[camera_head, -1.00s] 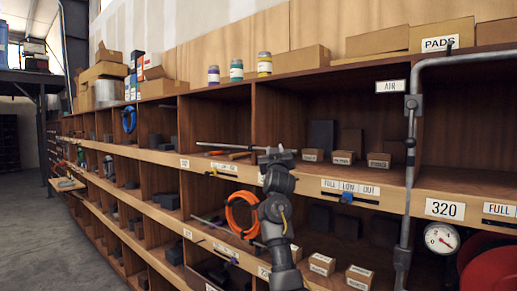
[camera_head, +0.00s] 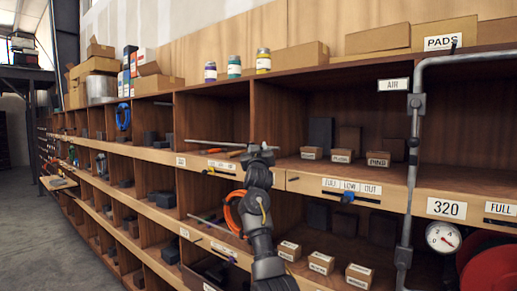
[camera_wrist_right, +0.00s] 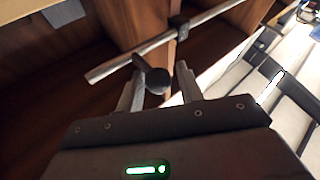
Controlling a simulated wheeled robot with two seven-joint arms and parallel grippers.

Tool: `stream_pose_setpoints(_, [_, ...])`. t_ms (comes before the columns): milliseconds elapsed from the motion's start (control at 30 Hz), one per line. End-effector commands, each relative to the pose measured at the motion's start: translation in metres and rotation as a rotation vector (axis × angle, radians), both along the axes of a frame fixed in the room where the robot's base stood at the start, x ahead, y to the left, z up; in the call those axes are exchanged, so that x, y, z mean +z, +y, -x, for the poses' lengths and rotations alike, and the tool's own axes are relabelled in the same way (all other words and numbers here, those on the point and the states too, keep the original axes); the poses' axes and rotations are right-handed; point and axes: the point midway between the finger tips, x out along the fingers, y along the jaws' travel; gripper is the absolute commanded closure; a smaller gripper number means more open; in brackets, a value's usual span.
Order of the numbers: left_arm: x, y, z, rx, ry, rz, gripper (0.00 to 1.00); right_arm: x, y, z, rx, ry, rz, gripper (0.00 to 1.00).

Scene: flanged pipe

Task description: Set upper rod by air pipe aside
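The upper rod (camera_head: 215,142) is a thin grey bar lying level across the front of the upper shelf. In the right wrist view the rod (camera_wrist_right: 112,68) runs slantwise just beyond my fingertips, with a dark clamp on it. My right gripper (camera_head: 258,155) is at the rod's right part in the head view. In the wrist view the right gripper (camera_wrist_right: 157,88) is open, its fingers apart on either side of a dark round knob (camera_wrist_right: 157,80). I cannot tell whether they touch it. The grey air pipe (camera_head: 414,150) stands at right, beside the AIR label (camera_head: 393,85). My left gripper is not in view.
A second thin rod (camera_head: 213,226) and an orange coil (camera_head: 234,213) are lower down, near my right arm. Small boxes (camera_head: 342,155) stand on the upper shelf to the right. A gauge (camera_head: 443,237) and red reel (camera_head: 489,272) are at lower right. The aisle floor (camera_head: 25,235) is clear.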

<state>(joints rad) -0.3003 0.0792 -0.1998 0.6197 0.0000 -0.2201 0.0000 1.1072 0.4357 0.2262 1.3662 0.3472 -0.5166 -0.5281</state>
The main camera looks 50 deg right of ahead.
Motion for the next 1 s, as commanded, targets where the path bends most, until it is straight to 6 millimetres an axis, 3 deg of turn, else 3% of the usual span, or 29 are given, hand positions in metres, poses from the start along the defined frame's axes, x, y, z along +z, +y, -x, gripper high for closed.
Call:
stream_pose_setpoints(33, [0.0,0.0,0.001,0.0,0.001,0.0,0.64,-0.004,-0.002,-0.001,-0.001,0.006,-0.007,0.56])
stream_pose_setpoints(100, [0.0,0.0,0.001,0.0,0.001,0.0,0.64,-0.003,-0.002,0.0,-0.001,0.004,-0.005,0.47])
stream_pose_setpoints(533, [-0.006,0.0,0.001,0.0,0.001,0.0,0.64,-0.005,0.003,0.006,-0.004,0.0,0.001,0.47])
stream_pose_setpoints(1000, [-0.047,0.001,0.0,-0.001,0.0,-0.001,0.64,-0.038,0.059,0.058,-0.002,-0.001,0.0,0.47])
